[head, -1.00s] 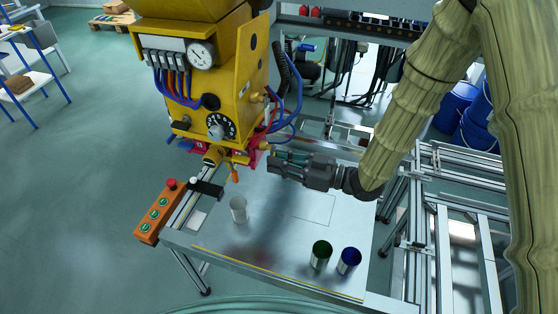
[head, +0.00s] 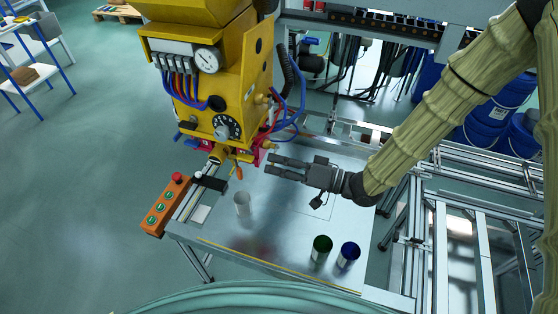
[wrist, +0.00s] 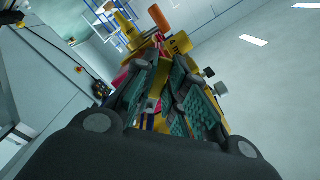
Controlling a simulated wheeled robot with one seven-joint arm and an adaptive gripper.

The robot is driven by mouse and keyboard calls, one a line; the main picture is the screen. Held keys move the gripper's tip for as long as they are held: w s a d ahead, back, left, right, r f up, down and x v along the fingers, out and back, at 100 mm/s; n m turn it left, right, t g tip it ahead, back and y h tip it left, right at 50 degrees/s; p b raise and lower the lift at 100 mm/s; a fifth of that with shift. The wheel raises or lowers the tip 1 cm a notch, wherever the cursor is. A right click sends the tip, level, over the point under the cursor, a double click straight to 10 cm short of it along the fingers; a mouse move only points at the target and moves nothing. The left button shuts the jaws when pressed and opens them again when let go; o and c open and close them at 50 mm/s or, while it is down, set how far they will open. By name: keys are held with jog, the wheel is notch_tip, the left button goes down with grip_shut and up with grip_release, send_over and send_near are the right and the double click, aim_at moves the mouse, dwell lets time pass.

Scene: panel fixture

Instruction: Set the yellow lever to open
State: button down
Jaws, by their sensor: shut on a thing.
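The yellow machine (head: 215,95) stands at the far side of the bench. Low on its front are red parts (head: 262,151) and small yellow and orange levers (head: 236,170). My gripper (head: 273,165) reaches in from the right, with its fingertips beside the red part. In the wrist view, my gripper's teal-padded fingers (wrist: 168,90) point at the red and yellow parts. A narrow yellow piece, which looks like the yellow lever (wrist: 161,112), shows between the fingers, and they are shut on it. The fingers hide most of it, so its exact angle cannot be told.
An orange button box (head: 167,205) sits at the bench's left edge. A pale cup (head: 242,204), a green can (head: 321,249) and a blue can (head: 348,255) stand on the metal bench top (head: 280,235). Blue and red hoses (head: 286,112) hang beside the machine.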

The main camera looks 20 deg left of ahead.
jog(key=shift+s+r+m+p, duration=0.15)
jog(key=shift+r+m+p, duration=0.35)
jog(key=shift+m, duration=0.75)
jog(key=shift+s+r+m+p, duration=0.1)
jog(key=shift+r+m+p, duration=0.35)
jog(key=shift+m, duration=0.85)
jog(key=shift+s+r+m+p, duration=0.15)
jog(key=shift+r+m+p, duration=0.35)
jog(key=shift+m, duration=0.75)
jog(key=c, duration=1.4)
grip_release()
jog(key=shift+c, duration=0.2)
jog(key=shift+d, duration=0.1)
jog(key=d, duration=1.1)
jog(key=shift+s+d, duration=0.2)
jog(key=shift+d, duration=0.2)
jog(key=shift+s+d+f, duration=0.1)
